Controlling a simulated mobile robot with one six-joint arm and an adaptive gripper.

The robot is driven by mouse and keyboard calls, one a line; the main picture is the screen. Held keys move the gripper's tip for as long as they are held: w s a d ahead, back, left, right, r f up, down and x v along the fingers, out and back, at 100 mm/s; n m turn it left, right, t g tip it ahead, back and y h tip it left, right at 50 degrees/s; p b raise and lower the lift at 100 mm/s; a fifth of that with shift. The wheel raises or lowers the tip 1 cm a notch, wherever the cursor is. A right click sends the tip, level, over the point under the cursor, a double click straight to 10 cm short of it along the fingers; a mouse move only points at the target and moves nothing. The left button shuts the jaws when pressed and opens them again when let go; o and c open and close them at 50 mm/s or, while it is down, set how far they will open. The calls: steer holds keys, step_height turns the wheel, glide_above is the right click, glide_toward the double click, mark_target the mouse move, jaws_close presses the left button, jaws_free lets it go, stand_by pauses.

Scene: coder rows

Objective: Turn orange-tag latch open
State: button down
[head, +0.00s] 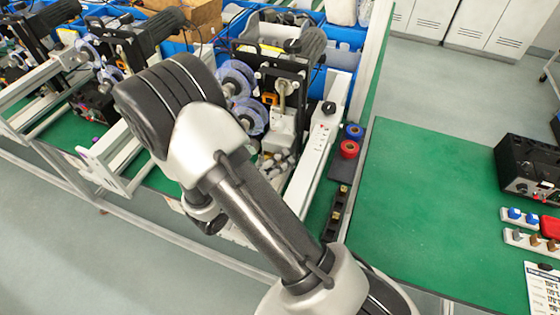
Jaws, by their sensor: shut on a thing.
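A small orange patch (270,99), which may be the orange tag, shows on the coder machine (290,75) just right of my arm's bent joint. The latch itself is too small to make out, and I cannot tell whether it is open or closed. My arm crosses the middle of the head view and covers part of this machine. My gripper is not visible; the arm hides the area below and behind its joint.
Clear film reels (238,78) sit left of the orange patch. A white rail (318,150) runs along the machine's right side. Red and blue rolls (349,148) stand beside it.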

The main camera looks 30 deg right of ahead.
steer(key=shift+n+p, duration=0.3)
steer(key=shift+p, duration=0.1)
steer(key=n+h+p, duration=0.1)
steer(key=n+p, duration=0.1)
steer(key=n, duration=0.1)
steer(key=shift+f+h+p, duration=0.1)
steer(key=shift+h+p, duration=0.3)
steer(key=n, duration=0.1)
steer(key=n+h, duration=0.1)
steer(key=n, duration=0.1)
steer(key=n+h+p, duration=0.1)
steer(key=n, duration=0.1)
steer(key=shift+f, duration=0.3)
steer(key=shift+n+t, duration=0.3)
steer(key=shift+n, duration=0.2)
steer(key=c, duration=1.4)
jaws_free()
steer(key=shift+c, duration=0.2)
